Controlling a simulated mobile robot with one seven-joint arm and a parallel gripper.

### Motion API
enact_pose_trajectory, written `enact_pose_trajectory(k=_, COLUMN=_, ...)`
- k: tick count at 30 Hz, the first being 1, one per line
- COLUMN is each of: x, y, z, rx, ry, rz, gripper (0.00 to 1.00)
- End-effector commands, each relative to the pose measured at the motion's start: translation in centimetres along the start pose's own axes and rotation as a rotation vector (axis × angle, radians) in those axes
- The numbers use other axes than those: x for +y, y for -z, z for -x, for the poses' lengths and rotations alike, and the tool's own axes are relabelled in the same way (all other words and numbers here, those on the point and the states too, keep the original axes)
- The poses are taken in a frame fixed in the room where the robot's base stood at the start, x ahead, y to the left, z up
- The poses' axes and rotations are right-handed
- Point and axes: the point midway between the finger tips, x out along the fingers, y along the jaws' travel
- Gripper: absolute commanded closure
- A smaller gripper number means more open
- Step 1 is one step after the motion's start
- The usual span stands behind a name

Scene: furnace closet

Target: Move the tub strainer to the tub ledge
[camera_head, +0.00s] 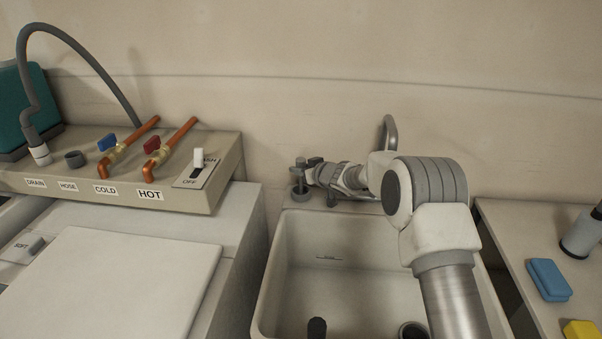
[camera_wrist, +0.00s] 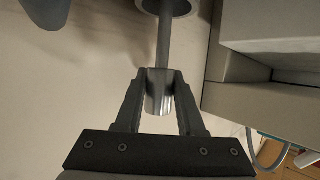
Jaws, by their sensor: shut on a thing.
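The tub strainer (camera_head: 299,180) is a grey post with a knob at its top and a round disc at its bottom. It stands about upright over the back left corner of the tub ledge (camera_head: 340,204); I cannot tell whether the disc touches. In the wrist view the strainer (camera_wrist: 163,45) shows its rod and part of its disc, cut off at the top edge. My gripper (camera_wrist: 159,85) is shut on its metal knob, one finger on each side. In the head view my gripper (camera_head: 312,172) comes in from the right, low over the ledge.
A faucet (camera_head: 389,132) rises behind my arm. A dark cylinder (camera_head: 317,327) stands in the tub (camera_head: 335,285), near a round drain (camera_head: 413,330). A valve panel (camera_head: 120,170) is left. A blue sponge (camera_head: 548,280) and yellow sponge (camera_head: 581,330) lie right.

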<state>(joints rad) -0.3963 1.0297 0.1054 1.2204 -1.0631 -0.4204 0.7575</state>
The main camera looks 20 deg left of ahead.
Motion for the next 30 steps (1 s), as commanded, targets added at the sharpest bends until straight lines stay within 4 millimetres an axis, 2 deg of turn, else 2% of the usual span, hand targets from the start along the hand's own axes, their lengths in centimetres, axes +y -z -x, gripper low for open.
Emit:
enact_pose_trajectory(k=12, x=0.04, y=-0.50, z=-0.23, rx=0.002, ry=-0.001, rz=0.000, gripper=1.00)
enact_pose_trajectory(k=13, x=0.03, y=-0.48, z=-0.21, rx=0.001, ry=-0.001, rz=0.000, gripper=0.58)
enact_pose_trajectory(k=17, x=0.03, y=-0.44, z=-0.19, rx=0.001, ry=-0.001, rz=0.000, gripper=0.35)
enact_pose_trajectory(k=18, x=0.03, y=-0.44, z=-0.19, rx=0.001, ry=-0.001, rz=0.000, gripper=0.32)
enact_pose_trajectory(k=30, x=0.08, y=-0.06, z=0.30, rx=0.001, ry=-0.001, rz=0.000, gripper=0.32)
